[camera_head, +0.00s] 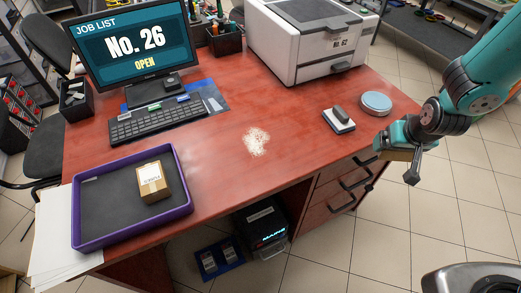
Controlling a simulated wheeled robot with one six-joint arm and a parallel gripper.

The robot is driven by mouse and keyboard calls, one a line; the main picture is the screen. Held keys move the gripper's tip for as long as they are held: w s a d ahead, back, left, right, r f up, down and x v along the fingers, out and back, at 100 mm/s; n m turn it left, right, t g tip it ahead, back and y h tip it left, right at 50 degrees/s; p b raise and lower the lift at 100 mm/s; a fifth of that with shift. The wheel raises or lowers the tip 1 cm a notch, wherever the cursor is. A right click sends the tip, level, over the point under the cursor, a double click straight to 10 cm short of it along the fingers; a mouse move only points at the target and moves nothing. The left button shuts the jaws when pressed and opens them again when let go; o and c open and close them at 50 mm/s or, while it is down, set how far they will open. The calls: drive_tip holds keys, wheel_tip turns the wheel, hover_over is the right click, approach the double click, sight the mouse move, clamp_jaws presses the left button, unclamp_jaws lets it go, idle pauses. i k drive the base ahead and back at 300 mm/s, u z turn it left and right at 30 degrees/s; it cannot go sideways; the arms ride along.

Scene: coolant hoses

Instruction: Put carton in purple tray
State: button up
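The carton (152,182), a small brown box with a white label, sits upright inside the purple tray (187,203), right of the tray's middle. The tray has a dark grey floor and lies at the desk's front left. My gripper (398,160) is far to the right, beyond the desk's right edge and well apart from the carton. One dark finger points down. A pale tan patch shows beside it, and I cannot tell whether it is something held. The gripper's opening is not clear from this angle.
The red desk (215,150) has a pale powdery patch (256,141) near its middle. A keyboard (157,118) and monitor (135,45) stand behind the tray. A white printer (310,45) is at the back. A round blue-topped tin (376,103) and a stapler-like item (339,119) are at right.

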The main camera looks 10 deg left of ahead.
sight(109, 214)
drive_tip(key=z, duration=0.1)
drive_tip(key=k, duration=1.1)
drive_tip(key=u, duration=1.7)
drive_tip(key=i, duration=0.45)
